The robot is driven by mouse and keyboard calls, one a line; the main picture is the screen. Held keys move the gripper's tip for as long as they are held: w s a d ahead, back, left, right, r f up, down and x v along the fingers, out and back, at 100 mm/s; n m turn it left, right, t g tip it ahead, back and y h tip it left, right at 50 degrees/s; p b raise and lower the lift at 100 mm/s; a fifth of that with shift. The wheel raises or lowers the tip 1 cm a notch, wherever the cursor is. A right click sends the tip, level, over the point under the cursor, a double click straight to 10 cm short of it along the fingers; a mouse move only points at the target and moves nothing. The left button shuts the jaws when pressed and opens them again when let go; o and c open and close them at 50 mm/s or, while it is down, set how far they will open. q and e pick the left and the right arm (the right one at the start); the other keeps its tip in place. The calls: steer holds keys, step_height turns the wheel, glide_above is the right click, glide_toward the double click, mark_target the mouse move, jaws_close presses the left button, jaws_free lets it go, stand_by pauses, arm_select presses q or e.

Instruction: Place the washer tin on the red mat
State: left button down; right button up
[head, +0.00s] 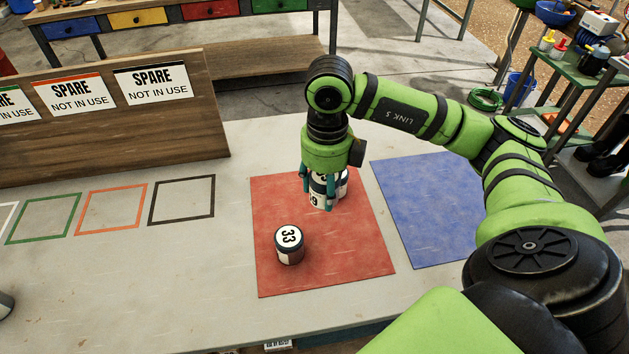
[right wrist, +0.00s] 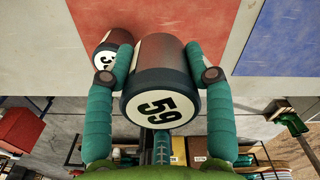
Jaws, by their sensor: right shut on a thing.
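My right gripper (head: 318,190) points down over the far part of the red mat (head: 350,250). It is shut on a dark-lidded tin with white labels (head: 319,197). In the right wrist view the fingers close around this tin (right wrist: 160,90), whose end reads 59. I cannot tell whether its base touches the mat. A second tin marked 33 (head: 289,246) stands upright on the mat, nearer the front left. A tin shows partly behind the held one in the right wrist view (right wrist: 110,55). No label names either tin's contents. My left gripper is out of view.
A blue mat (head: 430,210) lies right of the red one. Black, orange and green outlined squares (head: 182,200) on the table at left are empty. A wooden board with "SPARE NOT IN USE" signs (head: 110,120) stands behind them. The table's front left is mostly clear.

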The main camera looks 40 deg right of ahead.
steer(key=m, duration=0.2)
steer(key=d+m, duration=0.1)
steer(key=m, duration=0.1)
steer(key=shift+s+d+f, duration=0.1)
steer(key=shift+d+f, duration=0.05)
steer(key=shift+d, duration=0.05)
steer(key=shift+w+f+m, duration=0.1)
steer(key=shift+w+m, duration=0.1)
steer(key=shift+m, duration=0.1)
steer(key=p, duration=0.4)
glide_above(284, 208)
step_height(284, 208, down, 7)
steer(key=shift+r, duration=0.15)
step_height(284, 208, down, 4)
steer(key=shift+r+p, duration=0.1)
steer(key=shift+p, duration=0.4)
steer(key=shift+f, duration=0.2)
steer(key=shift+f+b, duration=0.2)
steer(key=shift+b, duration=0.1)
steer(key=o, duration=1.2)
steer(key=shift+o, duration=0.2)
steer(key=shift+r, duration=0.15)
